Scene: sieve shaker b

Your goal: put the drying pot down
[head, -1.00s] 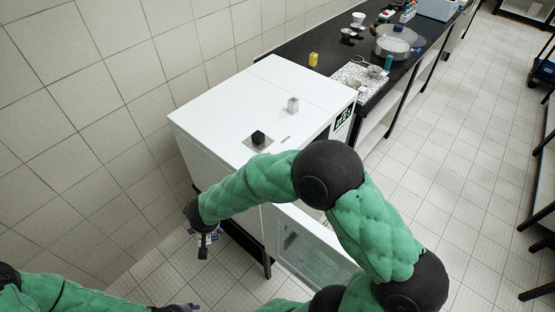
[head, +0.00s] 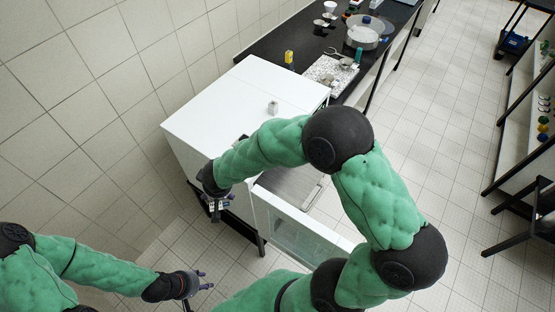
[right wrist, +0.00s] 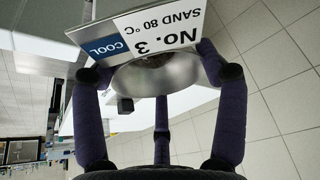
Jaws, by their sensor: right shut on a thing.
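In the right wrist view the drying pot (right wrist: 165,76), a round shiny metal vessel, sits between the dark fingers of my right gripper (right wrist: 160,90). A white and blue label reading "No. 3 SAND 80 °C COOL" (right wrist: 135,35) appears upside down across it and hides part of it. My right gripper is shut on the pot. In the head view that gripper (head: 217,205) hangs in front of the white cabinet (head: 215,110); the pot cannot be made out there. My left gripper (head: 200,283) is at the lower left, fingers spread, empty.
The cabinet's glass-panelled door (head: 300,235) stands open, with a grey surface (head: 288,185) behind it. Beyond is a black bench (head: 275,45) with a granite-like slab (head: 328,76) and a round lidded vessel (head: 363,35).

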